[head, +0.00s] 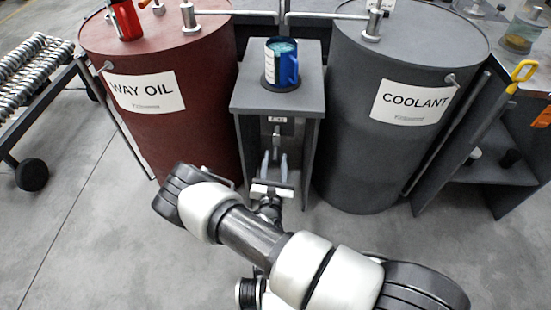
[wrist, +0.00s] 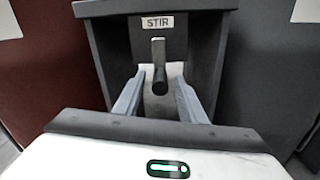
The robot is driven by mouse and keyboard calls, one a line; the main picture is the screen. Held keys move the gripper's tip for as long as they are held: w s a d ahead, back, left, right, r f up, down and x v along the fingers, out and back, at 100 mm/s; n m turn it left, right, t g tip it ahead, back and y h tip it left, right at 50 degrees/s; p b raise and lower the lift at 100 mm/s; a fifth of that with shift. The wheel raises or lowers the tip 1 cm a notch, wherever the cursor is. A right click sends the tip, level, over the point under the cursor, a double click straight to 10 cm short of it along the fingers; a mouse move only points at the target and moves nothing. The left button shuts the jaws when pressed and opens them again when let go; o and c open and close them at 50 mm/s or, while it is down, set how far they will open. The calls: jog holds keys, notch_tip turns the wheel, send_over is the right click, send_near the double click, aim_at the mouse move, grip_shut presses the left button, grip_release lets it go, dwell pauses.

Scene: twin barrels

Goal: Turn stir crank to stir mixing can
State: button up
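The mixing can (head: 281,64) is a blue can with a handle and light blue contents. It stands on top of the grey stand (head: 250,90) between the two barrels. The stir crank (wrist: 158,66) is a dark bar with a knob towards me, under a STIR label (wrist: 158,22) on the stand's front; it also shows in the head view (head: 276,140). My gripper (wrist: 158,88) is open, with one finger on each side of the crank's knob. Whether either finger touches it I cannot tell. In the head view my gripper (head: 274,165) is in front of the stand's opening.
A red WAY OIL barrel (head: 165,130) stands left of the stand and a dark grey COOLANT barrel (head: 365,150) right of it, both close. A rack with rollers (head: 40,75) is at far left. A bench with a yellow-handled tool (head: 520,72) is at right. The floor at lower left is clear.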

jog(key=shift+w, duration=1)
grip_shut()
jog(key=shift+d, duration=0.15)
jog(key=d+r+n+p, duration=0.2)
jog(key=r+n+p, duration=0.1)
jog(key=n, duration=0.7)
jog(key=d+r+n+p, duration=0.2)
jog(key=r+n+p, duration=0.1)
jog(key=n, duration=0.7)
jog(key=shift+d+n+p, duration=0.25)
jog(key=shift+n+p, duration=0.15)
jog(key=shift+p, duration=0.15)
